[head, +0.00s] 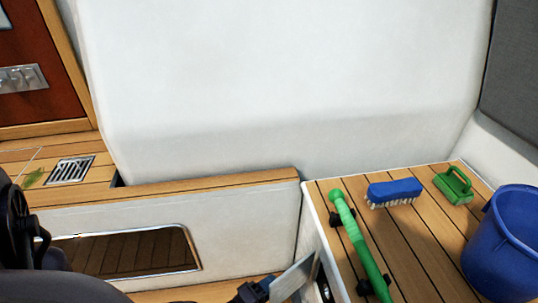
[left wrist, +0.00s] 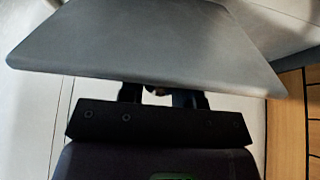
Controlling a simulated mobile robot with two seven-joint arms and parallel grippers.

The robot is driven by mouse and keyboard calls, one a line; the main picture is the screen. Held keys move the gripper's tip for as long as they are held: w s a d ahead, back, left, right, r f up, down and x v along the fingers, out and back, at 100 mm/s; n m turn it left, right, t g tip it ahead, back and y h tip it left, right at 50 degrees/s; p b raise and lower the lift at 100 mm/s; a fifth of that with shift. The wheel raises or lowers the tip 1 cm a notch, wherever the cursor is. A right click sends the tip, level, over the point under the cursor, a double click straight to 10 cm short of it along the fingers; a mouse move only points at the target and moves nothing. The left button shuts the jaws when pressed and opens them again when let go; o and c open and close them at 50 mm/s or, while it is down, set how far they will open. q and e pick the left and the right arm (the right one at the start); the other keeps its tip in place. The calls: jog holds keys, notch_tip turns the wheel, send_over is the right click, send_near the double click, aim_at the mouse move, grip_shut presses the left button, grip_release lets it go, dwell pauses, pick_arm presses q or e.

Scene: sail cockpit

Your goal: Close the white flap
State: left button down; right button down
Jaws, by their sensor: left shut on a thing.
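The white flap (head: 293,276) is a thin, pale panel at the bottom centre of the head view, standing out at an angle beside the right bench's side wall. A dark opening (head: 323,283) shows just right of it. My left gripper (head: 258,290) is at the flap's lower left edge, partly cut off by the frame. In the left wrist view the flap (left wrist: 150,45) spans the top as a broad grey-white plate. My left gripper's fingers (left wrist: 163,97) reach its near edge and are shut on it; the contact itself is partly hidden. My right gripper is not in view.
On the slatted right bench (head: 415,240) are a green-handled tool (head: 358,240), a blue brush (head: 395,191), a green scrubber (head: 453,185) and a blue bucket (head: 505,245). A metal-framed dark panel (head: 130,252) is in the left bench wall.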

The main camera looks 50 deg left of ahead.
pick_arm(q)
jog(key=shift+s, duration=0.1)
dwell(0.4)
jog(key=c, duration=0.8)
grip_release()
jog(key=shift+c, duration=0.2)
jog(key=s+p, duration=0.1)
jog(key=s, duration=0.9)
jog(key=shift+s+a, duration=0.35)
jog(key=shift+a, duration=0.05)
